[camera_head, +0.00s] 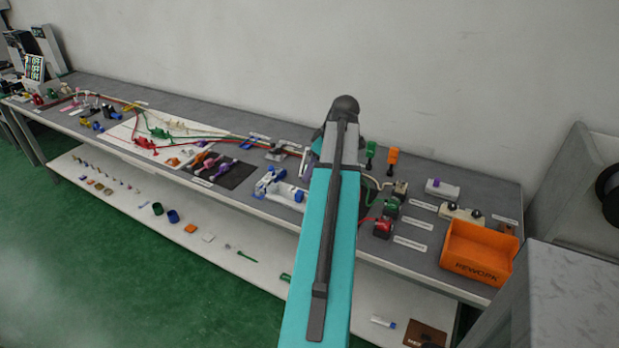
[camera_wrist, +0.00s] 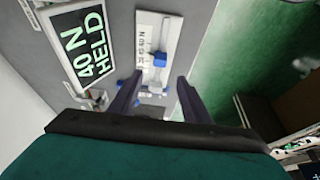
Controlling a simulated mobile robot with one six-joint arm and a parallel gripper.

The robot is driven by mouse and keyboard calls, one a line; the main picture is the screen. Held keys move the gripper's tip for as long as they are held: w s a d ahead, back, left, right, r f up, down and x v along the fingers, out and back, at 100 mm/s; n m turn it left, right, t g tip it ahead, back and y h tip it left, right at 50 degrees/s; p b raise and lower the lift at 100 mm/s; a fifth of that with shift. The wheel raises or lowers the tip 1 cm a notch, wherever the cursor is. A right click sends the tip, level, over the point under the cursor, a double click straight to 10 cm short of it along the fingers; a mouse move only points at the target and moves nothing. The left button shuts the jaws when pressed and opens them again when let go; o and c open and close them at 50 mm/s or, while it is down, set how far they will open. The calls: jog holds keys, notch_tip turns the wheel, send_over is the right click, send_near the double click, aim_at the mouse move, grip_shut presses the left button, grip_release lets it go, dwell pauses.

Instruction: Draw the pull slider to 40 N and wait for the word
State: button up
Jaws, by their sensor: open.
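The pull slider (camera_wrist: 168,28) is a white plate with a printed scale and blue parts in the wrist view. A blue block (camera_wrist: 160,59) on it lies just beyond my fingertips. A display (camera_wrist: 82,45) to its left reads "40 N HELD" in light green letters on black. My gripper (camera_wrist: 159,79) is open, its two dark fingers apart at the near end of the slider, with no hold visible. Whether a finger touches the slider cannot be told. In the head view, my arm hides my gripper, and a blue and white fixture (camera_head: 284,190) stands left of the arm.
The long grey bench (camera_head: 480,190) holds several lever fixtures, cables and labels. An orange REWORK bin (camera_head: 478,252) stands at its right end. A lower white shelf (camera_head: 225,268) carries small parts. A grey cabinet (camera_head: 570,300) is at the right.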

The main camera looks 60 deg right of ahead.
jog(key=shift+v, duration=0.95)
